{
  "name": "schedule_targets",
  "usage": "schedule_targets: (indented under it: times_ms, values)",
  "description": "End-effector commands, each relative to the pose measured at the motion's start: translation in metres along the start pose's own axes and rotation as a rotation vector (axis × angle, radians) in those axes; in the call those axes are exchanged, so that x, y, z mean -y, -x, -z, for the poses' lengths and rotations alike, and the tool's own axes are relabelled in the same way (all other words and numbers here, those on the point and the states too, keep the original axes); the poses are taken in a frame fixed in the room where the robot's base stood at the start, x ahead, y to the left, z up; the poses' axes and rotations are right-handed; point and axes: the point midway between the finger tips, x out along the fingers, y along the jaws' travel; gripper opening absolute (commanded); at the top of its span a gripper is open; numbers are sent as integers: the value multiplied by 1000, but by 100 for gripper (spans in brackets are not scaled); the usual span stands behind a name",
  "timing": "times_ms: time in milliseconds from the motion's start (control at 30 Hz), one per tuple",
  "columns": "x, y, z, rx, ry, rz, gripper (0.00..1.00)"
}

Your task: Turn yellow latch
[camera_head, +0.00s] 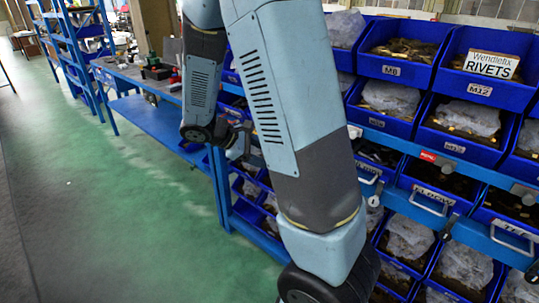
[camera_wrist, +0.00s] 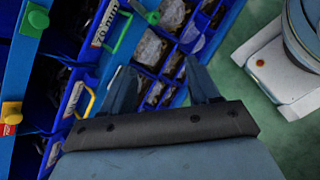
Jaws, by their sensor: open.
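A yellow latch (camera_wrist: 11,112) sits on the blue rail at the left edge of the wrist view, with a red label just below it. My gripper (camera_wrist: 160,82) is open, its two dark fingers apart with nothing between them. It is to the right of the latch and apart from it. The fingers point toward the blue bins beyond. In the head view my own arm fills the middle and I cannot make out the fingertips or a yellow latch there.
A green latch (camera_wrist: 38,20) is on the same rail. A yellow drawer handle (camera_wrist: 84,100) and a green handle (camera_wrist: 122,32) lie between the rail and my fingers. Blue bins (camera_head: 400,50) fill the rack at right. The green floor (camera_head: 120,210) at left is clear.

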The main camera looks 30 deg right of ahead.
Motion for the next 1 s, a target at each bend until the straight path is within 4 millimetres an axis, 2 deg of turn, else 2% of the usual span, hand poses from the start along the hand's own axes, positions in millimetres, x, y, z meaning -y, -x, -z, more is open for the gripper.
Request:
schedule_targets:
  times_ms: [33, 300, 700, 833, 1000]
  values:
    - [-2, -5, 11, 39, 51, -31, 60]
    - [-20, -27, 59, 231, 303, -206, 60]
    - [-36, -48, 137, 497, 664, -483, 60]
    - [-37, -52, 156, 553, 742, -547, 60]
    - [-38, -54, 167, 590, 791, -588, 60]
